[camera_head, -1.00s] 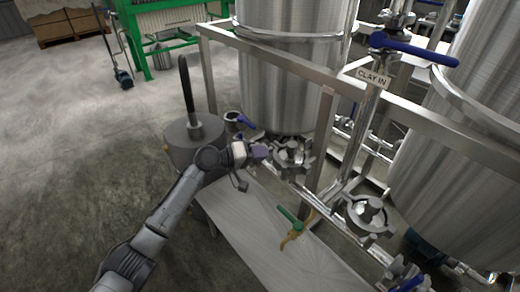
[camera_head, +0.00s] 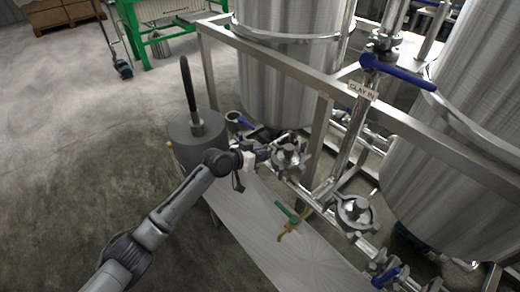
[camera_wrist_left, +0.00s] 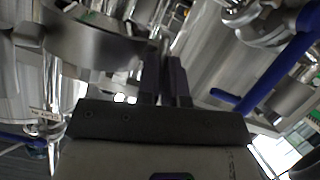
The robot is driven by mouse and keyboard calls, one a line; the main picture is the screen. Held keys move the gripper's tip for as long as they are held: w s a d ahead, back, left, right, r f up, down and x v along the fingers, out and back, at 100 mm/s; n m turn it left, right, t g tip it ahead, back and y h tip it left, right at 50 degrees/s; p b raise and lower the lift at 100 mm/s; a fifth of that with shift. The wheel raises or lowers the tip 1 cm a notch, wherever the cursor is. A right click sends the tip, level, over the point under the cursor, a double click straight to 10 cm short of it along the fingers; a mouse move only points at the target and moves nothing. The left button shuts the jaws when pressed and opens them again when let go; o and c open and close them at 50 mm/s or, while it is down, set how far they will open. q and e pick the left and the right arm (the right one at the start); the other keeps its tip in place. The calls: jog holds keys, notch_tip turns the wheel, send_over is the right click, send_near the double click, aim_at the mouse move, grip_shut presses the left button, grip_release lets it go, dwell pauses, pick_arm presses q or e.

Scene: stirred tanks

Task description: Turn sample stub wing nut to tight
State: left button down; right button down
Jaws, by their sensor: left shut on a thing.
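My left gripper (camera_head: 264,152) reaches in from the left, beside the steel clamp fitting (camera_head: 287,156) on the pipework below the nearer tank. In the left wrist view its two dark fingers (camera_wrist_left: 166,75) are close together, shut on a small metal part at their tips, which I take to be the wing nut of the sample stub. The fingers hide most of the nut, so its angle cannot be told. My right gripper is not in view.
A steel frame rail (camera_head: 284,67) runs above the fitting. A blue-handled valve (camera_head: 240,119) is close behind the gripper. A grey drum (camera_head: 183,139) stands left. A bench top (camera_head: 262,225) carries a green-handled brass valve (camera_head: 289,216). A second clamp fitting (camera_head: 354,211) lies right.

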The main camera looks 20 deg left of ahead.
pick_arm(q)
jog(key=shift+r+m+p, duration=0.1)
jog(key=shift+m+p, duration=0.25)
jog(key=shift+m, duration=0.05)
dwell(0.4)
jog(key=c, duration=1.3)
grip_release()
jog(key=shift+o, duration=0.2)
jog(key=p+v, duration=0.5)
jog(key=v, duration=0.8)
jog(key=shift+s, duration=0.5)
jog(key=shift+d+r, duration=0.1)
